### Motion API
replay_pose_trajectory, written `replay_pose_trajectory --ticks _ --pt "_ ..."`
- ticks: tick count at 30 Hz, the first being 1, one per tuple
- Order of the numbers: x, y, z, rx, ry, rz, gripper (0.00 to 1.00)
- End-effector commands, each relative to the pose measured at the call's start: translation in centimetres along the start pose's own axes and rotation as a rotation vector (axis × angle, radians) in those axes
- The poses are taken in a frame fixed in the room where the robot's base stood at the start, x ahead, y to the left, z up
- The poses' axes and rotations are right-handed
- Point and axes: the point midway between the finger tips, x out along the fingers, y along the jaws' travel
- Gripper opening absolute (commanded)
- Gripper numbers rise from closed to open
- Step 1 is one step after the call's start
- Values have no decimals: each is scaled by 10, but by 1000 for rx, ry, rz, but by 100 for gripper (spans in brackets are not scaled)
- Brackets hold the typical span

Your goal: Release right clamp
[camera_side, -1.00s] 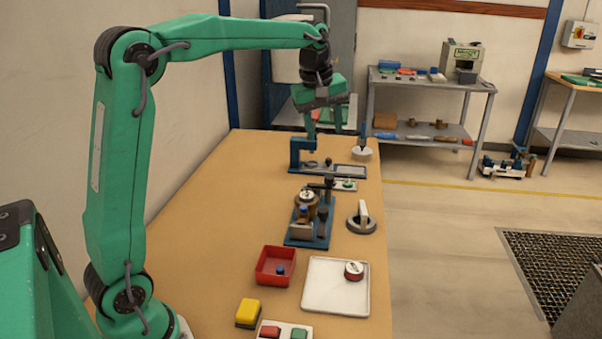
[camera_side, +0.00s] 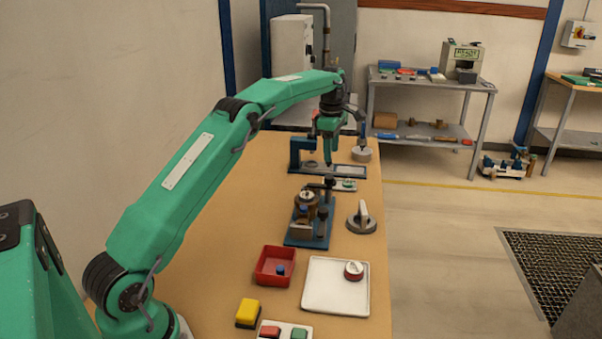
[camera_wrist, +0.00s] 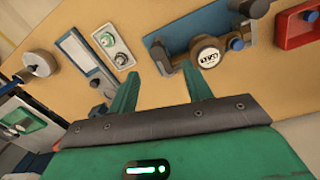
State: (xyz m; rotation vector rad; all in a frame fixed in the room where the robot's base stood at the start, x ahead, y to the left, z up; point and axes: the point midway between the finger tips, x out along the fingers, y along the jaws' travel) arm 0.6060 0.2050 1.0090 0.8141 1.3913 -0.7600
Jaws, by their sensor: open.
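A round meter (camera_side: 306,200) with a pale dial sits on a blue fixture plate (camera_side: 318,243); both the meter (camera_wrist: 207,57) and the plate (camera_wrist: 207,22) show in the wrist view. A dark clamp (camera_side: 329,185) stands at the far end of the fixture, and a dark post (camera_side: 322,222) at its near right side. Which is the right clamp I cannot tell for certain. In the wrist view a dark clamp part (camera_wrist: 157,52) lies just beyond my gripper (camera_wrist: 163,75). My gripper (camera_side: 329,160) is open and empty, pointing down above the bench behind the fixture.
A blue stand (camera_side: 298,152) and a grey tray (camera_side: 352,170) lie near the gripper. A grey dial with an upright handle (camera_side: 362,218) stands right of the fixture. A red bin (camera_side: 276,266) and white tray (camera_side: 336,286) are nearer. The bench's left side is clear.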

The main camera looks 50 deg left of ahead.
Motion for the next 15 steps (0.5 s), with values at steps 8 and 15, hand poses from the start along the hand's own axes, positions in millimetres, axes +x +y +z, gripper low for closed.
replay_pose_trajectory --ticks 8,15 --pt "16 8 -6 -75 4 -14 50" --pt "19 7 -6 -74 5 -16 50"
